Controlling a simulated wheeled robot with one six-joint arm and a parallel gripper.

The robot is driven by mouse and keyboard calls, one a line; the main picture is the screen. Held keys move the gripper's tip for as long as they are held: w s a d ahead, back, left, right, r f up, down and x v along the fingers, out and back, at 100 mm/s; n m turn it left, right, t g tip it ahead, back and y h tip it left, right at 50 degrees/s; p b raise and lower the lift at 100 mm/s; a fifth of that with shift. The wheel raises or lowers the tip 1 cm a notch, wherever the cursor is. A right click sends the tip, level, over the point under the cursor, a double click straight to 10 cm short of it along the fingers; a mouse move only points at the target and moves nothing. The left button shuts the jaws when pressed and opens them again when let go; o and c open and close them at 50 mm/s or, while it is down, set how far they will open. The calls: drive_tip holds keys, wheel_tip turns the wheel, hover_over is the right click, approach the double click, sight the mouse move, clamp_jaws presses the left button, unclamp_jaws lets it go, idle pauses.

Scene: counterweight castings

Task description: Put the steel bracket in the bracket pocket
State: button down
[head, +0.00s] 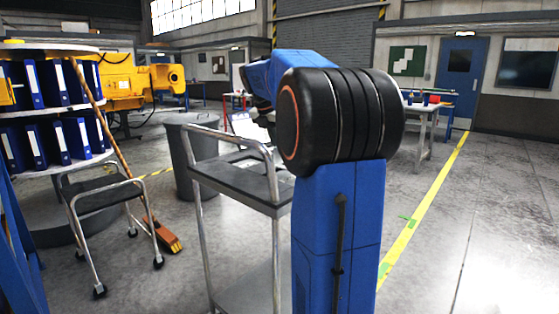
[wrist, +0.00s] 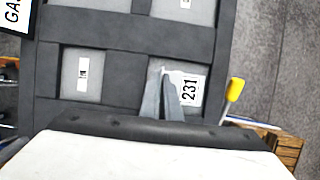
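In the wrist view a dark tray (wrist: 122,50) holds light-floored pockets with small label cards. My gripper (wrist: 166,84) reaches in from the bottom edge, its white and black body filling the lower part. Two narrow grey tapered shapes stand close together over the pocket labelled 231 (wrist: 188,91). I cannot tell whether they are both fingers or partly the steel bracket, so I cannot make the bracket out for certain. The left pocket (wrist: 75,80) shows only its label. In the head view my arm hides my gripper and most of the tray area.
A yellow-handled tool (wrist: 233,90) and a wooden block (wrist: 289,147) lie right of the tray. A grey cart (head: 235,185) stands behind my arm in the head view.

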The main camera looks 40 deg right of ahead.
sight(279, 163)
drive_tip(key=shift+f, duration=2)
drive_tip(key=c, duration=2)
unclamp_jaws()
drive_tip(key=shift+f, duration=0.1)
drive_tip(key=v, duration=1.2)
